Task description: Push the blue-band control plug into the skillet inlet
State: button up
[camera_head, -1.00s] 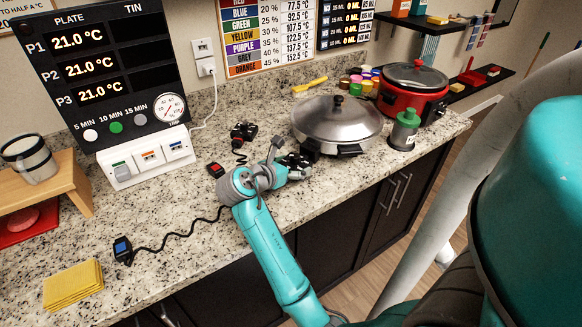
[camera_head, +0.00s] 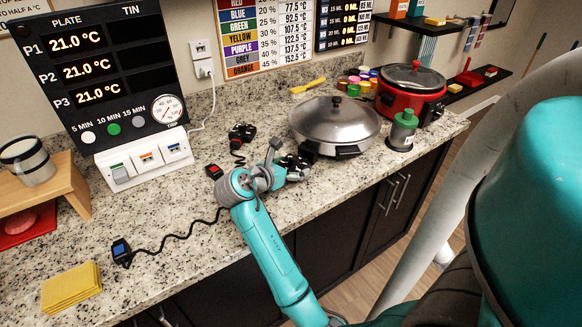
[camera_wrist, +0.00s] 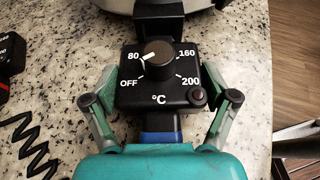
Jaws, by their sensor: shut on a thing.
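My gripper (camera_wrist: 160,90) is shut on the blue-band control plug (camera_wrist: 130,92), a black box with a temperature dial and a blue band (camera_wrist: 160,138) at its near end. The dial pointer is near 80. The plug's black nose (camera_wrist: 158,30) points at the steel skillet (camera_head: 335,118), whose rim (camera_wrist: 120,5) shows at the top of the wrist view. The nose reaches the skillet's dark front fitting. Whether it is in the inlet or only against it, I cannot tell. In the head view my gripper (camera_head: 290,170) is low at the skillet's left front side.
A second black plug (camera_head: 243,132) with a coiled cord and a red-faced block (camera_head: 214,171) lies left of the skillet. A blue-faced block (camera_head: 121,250) trails a cord towards my gripper. A green-topped canister (camera_head: 403,128) and red cooker (camera_head: 412,90) stand right.

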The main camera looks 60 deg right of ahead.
jog(key=shift+s+d, duration=0.25)
jog(key=shift+d, duration=1)
dwell(0.4)
jog(key=o, duration=1.2)
jog(key=shift+c, duration=0.2)
jog(key=shift+a, duration=0.1)
jog(key=v, duration=1.2)
jog(key=shift+r, duration=0.1)
